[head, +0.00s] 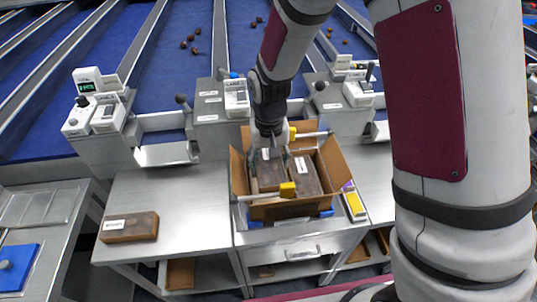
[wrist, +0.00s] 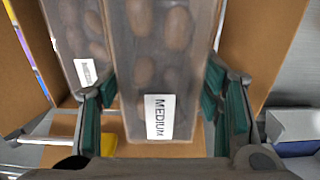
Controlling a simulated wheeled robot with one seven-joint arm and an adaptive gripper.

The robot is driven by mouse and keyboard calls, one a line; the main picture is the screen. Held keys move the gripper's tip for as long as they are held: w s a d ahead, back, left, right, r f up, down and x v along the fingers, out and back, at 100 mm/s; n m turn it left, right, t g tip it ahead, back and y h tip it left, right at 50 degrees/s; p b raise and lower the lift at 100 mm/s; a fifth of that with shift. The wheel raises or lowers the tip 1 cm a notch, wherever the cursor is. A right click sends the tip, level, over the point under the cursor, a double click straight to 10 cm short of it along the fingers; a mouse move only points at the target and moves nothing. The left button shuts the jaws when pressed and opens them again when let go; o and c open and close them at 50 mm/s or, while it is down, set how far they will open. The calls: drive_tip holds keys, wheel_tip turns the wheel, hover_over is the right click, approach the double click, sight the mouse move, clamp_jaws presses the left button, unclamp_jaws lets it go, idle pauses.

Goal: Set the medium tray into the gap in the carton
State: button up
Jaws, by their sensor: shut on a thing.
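The medium tray (wrist: 165,70) is a clear-lidded tray of brown dates with a white MEDIUM label facing up. My gripper (wrist: 160,112) is shut on it, with green pads against both sides. In the head view my gripper (head: 268,142) reaches down into the open cardboard carton (head: 292,212), and the held tray (head: 268,178) is within the carton's left part. Another labelled tray (head: 305,180) lies in the carton to its right; it shows at the left in the wrist view (wrist: 70,35), looking lower than the held one. The carton's floor under the held tray is hidden.
A third labelled tray (head: 129,227) lies on the metal table (head: 190,200) left of the carton. Lever stations (head: 225,110) stand behind. The table's left part is mostly clear.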

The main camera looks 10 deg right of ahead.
drive_tip(key=shift+f+b, duration=0.7)
drive_tip(key=shift+f, duration=2.05)
drive_tip(key=shift+f, duration=0.95)
drive_tip(key=o, duration=1.5)
drive_tip(key=shift+a+r, duration=0.1)
